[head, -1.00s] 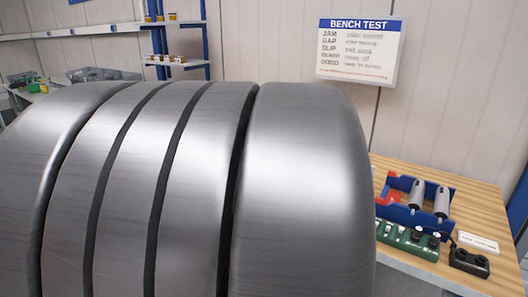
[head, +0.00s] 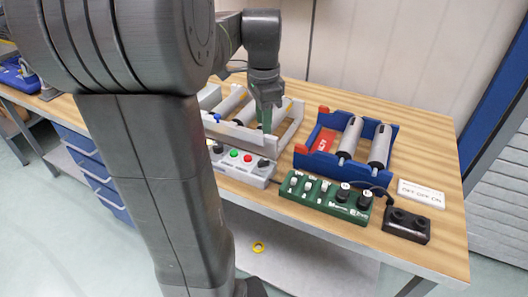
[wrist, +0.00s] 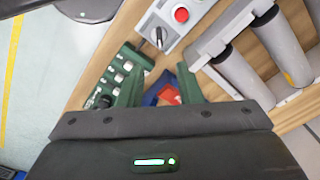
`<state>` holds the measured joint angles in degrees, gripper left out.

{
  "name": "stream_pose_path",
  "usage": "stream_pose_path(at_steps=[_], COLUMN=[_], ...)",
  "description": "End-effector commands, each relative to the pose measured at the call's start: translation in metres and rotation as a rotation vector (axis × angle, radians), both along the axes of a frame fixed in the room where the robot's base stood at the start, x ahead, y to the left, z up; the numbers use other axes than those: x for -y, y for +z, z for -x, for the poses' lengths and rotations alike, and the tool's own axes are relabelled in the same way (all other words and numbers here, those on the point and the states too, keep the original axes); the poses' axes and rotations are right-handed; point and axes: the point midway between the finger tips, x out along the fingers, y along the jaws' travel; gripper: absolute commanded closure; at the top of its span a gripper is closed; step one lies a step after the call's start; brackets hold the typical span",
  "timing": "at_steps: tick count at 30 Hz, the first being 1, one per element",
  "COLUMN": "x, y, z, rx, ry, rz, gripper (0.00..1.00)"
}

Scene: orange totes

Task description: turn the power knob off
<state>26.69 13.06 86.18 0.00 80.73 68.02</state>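A light grey control box (head: 242,168) stands near the bench's front edge. On it are a black selector knob (head: 263,163), a red button (head: 248,158), a green button and another dark knob at the left. In the wrist view the selector knob (wrist: 159,38), with a pale pointer line, sits beside the red button (wrist: 181,15). I cannot read which knob is labelled power. My gripper (head: 266,127) points down behind the box, apart from the knob. In the wrist view its two green fingers (wrist: 162,88) are spread with nothing held between them.
A green panel (head: 318,200) with switches and black knobs stands right of the grey box. Behind are a grey roller frame (head: 290,122) and a blue roller frame (head: 318,165). A black box (head: 406,225) and white label plate (head: 421,194) lie at the right.

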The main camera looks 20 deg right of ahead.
Motion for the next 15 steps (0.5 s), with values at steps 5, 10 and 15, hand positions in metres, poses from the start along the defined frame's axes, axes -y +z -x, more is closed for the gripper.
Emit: stream_pose_path(at_steps=[5,10,15], x=[-0.001,-0.001,-0.001], y=[-0.035,-0.073,-0.103], z=[0.001,0.001,0.001], rx=[-0.006,-0.006,-0.004], ry=[0.002,0.003,0.003], rz=[-0.002,-0.002,-0.001], gripper=[0.68,0.68,0.68])
